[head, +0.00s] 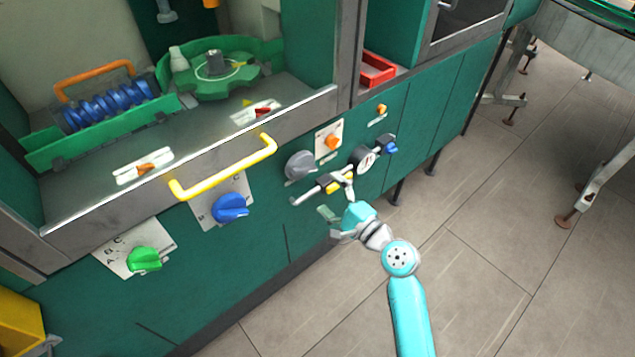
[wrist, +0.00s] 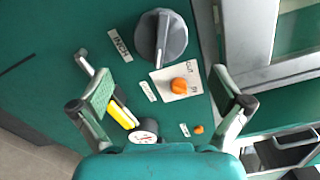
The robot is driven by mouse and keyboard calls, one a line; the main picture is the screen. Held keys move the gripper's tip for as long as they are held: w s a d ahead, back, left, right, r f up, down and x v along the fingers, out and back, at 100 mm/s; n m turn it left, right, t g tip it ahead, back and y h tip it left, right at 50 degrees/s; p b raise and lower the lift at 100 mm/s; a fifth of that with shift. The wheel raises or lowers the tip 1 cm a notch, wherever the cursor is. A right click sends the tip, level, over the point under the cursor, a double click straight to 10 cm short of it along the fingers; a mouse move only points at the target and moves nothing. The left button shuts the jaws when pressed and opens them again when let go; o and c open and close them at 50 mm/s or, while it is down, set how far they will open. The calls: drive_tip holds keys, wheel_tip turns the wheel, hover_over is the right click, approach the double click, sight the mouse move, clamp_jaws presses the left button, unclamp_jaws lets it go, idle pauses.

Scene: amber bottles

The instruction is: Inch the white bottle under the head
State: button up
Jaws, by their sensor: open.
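A white bottle (head: 178,58) stands upright at the left edge of the green star wheel (head: 235,78) inside the machine. A grey nozzle-like part (head: 166,12) hangs above at the top edge; I cannot tell whether it is the head. A grey knob (head: 300,165) is on the green front panel. In the wrist view the grey knob (wrist: 176,40) has a label reading INCH (wrist: 119,44) beside it. My gripper (head: 338,200) is open and empty in front of the panel, below and right of the knob. Its spread fingers also show in the wrist view (wrist: 163,92).
A yellow handle bar (head: 225,168) sticks out from the front. Blue (head: 230,207), green (head: 145,259) and orange (head: 333,142) knobs, a gauge (head: 364,158) and a lever (head: 318,190) are on the panel. A blue screw (head: 108,105) lies left of the wheel.

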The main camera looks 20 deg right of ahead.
sight(308, 171)
drive_tip(key=shift+s+d, duration=0.15)
drive_tip(key=shift+s, duration=0.3)
drive_tip(key=w+a+n, duration=0.1)
drive_tip(key=w+n, duration=0.3)
drive_tip(key=w+a+n, duration=0.1)
drive_tip(key=w+n, duration=0.3)
drive_tip(key=n, duration=0.1)
drive_tip(key=w+a+n, duration=0.1)
drive_tip(key=w+n, duration=0.3)
drive_tip(key=n, duration=0.1)
drive_tip(key=shift+a+r, duration=0.1)
idle(0.5)
drive_tip(key=c, duration=0.9)
drive_tip(key=shift+o, duration=0.2)
